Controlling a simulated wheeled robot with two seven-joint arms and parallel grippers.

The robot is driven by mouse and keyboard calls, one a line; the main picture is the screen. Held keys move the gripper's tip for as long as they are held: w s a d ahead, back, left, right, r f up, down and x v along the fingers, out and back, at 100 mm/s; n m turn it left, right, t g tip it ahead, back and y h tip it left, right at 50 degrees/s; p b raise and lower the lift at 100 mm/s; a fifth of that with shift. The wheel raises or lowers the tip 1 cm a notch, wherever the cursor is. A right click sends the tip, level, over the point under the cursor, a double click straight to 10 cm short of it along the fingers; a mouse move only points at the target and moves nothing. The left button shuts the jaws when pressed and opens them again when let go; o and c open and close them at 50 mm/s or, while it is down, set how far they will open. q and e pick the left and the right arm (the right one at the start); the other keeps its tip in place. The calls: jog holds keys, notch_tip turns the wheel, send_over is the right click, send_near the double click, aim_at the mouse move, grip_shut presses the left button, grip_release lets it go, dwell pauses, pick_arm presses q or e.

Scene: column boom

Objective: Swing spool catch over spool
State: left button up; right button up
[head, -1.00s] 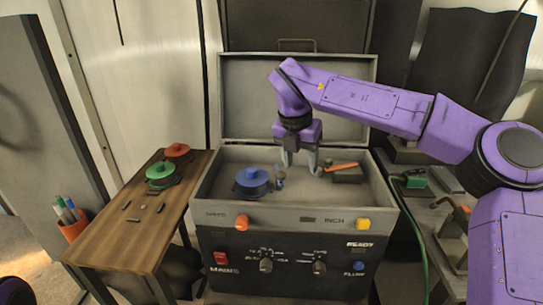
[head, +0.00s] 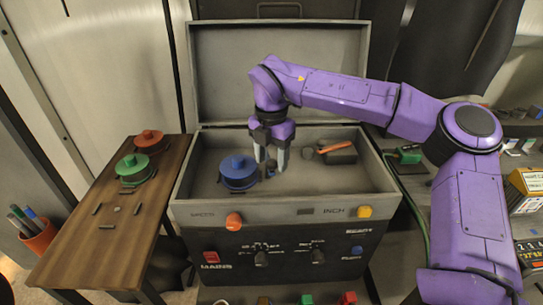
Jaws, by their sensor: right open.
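A blue spool (head: 238,168) sits at the left inside the open grey case (head: 300,213). A small dark piece (head: 271,168), which looks like the spool catch, stands just right of the spool. My right gripper (head: 271,163) points down into the case with its jaws open. Its fingers appear on either side of the small piece, the left one close to the spool's edge. The fingers partly hide the piece, and I cannot tell whether they touch it. My left gripper is out of view.
An orange lever (head: 335,147) on a dark block lies in the case's right side. The raised lid (head: 290,50) stands behind. A wooden table (head: 105,235) at left holds a green spool (head: 136,167), a red spool (head: 149,139) and small dark parts.

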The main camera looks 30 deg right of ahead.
jog(key=shift+s, duration=0.25)
jog(key=shift+w+f, duration=0.1)
grip_shut()
jog(key=shift+d+n, duration=0.1)
jog(key=shift+n, duration=0.2)
jog(key=shift+w+d+n+p, duration=0.45)
jog(key=shift+d+n+p, duration=0.35)
jog(key=shift+n+p, duration=1.45)
jog(key=shift+w+d+n+p, duration=0.4)
jog(key=shift+d+n+p, duration=0.45)
jog(key=shift+n+p, duration=1.45)
jog(key=shift+w+d+n+p, duration=0.45)
jog(key=shift+d+n+p, duration=0.6)
jog(key=shift+n, duration=2.1)
jog(key=shift+a+p, duration=0.25)
jog(key=shift+p, duration=0.05)
